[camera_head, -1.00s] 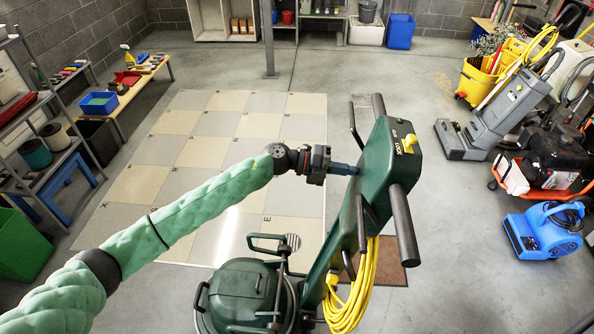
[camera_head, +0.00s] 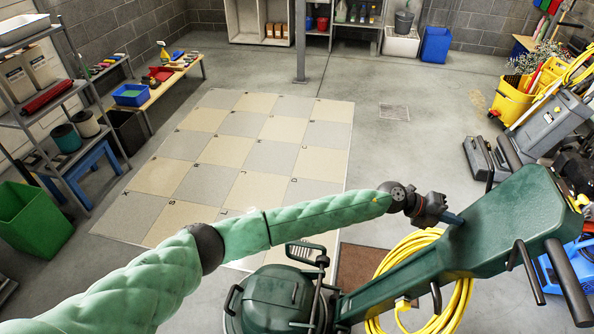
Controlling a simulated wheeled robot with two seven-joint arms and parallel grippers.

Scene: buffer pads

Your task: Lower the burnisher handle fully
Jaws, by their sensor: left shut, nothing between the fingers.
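The dark green burnisher handle (camera_head: 470,245) slopes up from the machine's base (camera_head: 275,302) to a wide control head at the right edge. Black grip bars stick out from the head, and the lower one is cut close to the picture's edge. Nothing shows held between the fingers. My right gripper is not in view.
A yellow cord (camera_head: 405,262) hangs in loops beside the handle. A checkered floor patch (camera_head: 235,150) lies open behind the machine. A grey floor machine (camera_head: 548,125), a yellow bucket (camera_head: 512,98) and a blue blower (camera_head: 560,268) stand at the right.

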